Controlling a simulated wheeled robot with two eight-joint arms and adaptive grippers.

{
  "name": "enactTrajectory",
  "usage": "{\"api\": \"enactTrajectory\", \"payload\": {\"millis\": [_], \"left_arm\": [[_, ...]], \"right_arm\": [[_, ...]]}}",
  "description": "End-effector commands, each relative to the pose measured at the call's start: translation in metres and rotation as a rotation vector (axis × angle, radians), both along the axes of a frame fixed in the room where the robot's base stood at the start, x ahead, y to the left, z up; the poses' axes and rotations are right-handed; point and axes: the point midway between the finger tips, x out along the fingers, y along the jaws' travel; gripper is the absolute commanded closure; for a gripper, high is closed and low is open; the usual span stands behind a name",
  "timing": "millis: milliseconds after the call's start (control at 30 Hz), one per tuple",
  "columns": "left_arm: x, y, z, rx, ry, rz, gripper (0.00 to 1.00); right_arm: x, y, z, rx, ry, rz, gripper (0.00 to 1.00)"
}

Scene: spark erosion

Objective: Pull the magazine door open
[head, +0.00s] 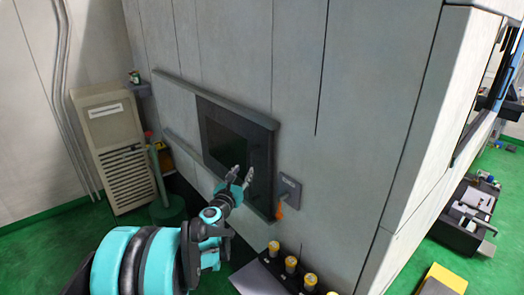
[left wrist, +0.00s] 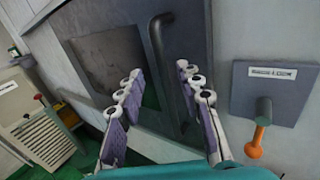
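The magazine door (head: 262,150) is a dark grey panel with a black window, set in the grey machine wall; it looks shut. In the left wrist view the door's dark bar handle (left wrist: 158,50) stands out from it and shows between my fingers. My left gripper (head: 241,174) is in front of the door's lower right part. In the left wrist view my left gripper (left wrist: 160,72) is open, with one finger on each side of the handle. I see no finger touching the handle, and cannot tell how deep it lies between them. My right gripper is not in view.
A grey plate (head: 288,189) with an orange-handled lever (left wrist: 257,140) sits right of the door. Several yellow-topped cylinders (head: 291,264) stand on a ledge below. A beige cabinet (head: 112,140) and a green post (head: 159,178) stand at the left. Green floor lies around.

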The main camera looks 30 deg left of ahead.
Motion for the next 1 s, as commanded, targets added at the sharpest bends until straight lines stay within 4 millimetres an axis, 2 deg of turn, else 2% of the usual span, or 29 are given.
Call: {"api": "enactTrajectory", "payload": {"millis": [300,500,833,867,900,1000], "left_arm": [[0.046,0.009,-0.002,-0.006,-0.002,0.0,0.64],[0.069,0.014,-0.001,-0.005,-0.001,0.001,0.64],[0.075,0.015,-0.001,-0.003,-0.001,0.0,0.64],[0.075,0.015,-0.001,-0.003,-0.001,0.0,0.67],[0.075,0.015,-0.001,-0.003,-0.001,0.0,0.77],[0.075,0.015,-0.001,-0.003,-0.001,0.0,1.0]], "right_arm": [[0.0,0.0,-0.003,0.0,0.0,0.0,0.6],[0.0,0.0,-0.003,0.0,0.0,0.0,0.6],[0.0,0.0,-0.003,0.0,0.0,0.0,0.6],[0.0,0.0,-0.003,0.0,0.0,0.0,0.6],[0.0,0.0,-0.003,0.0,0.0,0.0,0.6],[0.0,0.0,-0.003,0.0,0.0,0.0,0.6]]}}
